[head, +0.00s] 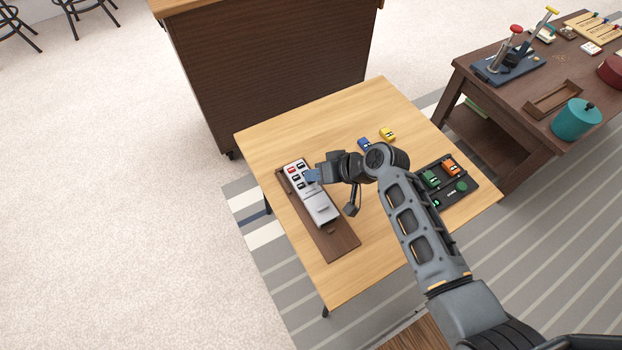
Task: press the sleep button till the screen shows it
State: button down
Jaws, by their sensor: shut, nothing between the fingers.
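A white and grey device (319,206) lies on a dark brown wooden board (335,243) on the light wood table. Its far end carries several small dark and red buttons (294,170). The button labels are too small to read, so I cannot tell which is the sleep button. My gripper (311,177) is shut and empty, with its bluish tip at the right edge of the button area. I cannot tell whether the tip touches a button. It hides part of the device there. No screen reading is legible.
The light wood table (365,285) also holds a blue toy car (364,143), a yellow one (387,134), and a black tray (462,193) with green and orange cars, partly behind my arm. A dark side table (508,128) stands at right, a brown cabinet (270,75) behind.

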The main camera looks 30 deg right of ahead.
jog(key=shift+r+p, duration=0.65)
jog(key=shift+r, duration=0.05)
notch_tip(320, 180, up, 5)
jog(key=p, duration=0.4)
jog(key=shift+p, duration=0.3)
dwell(0.7)
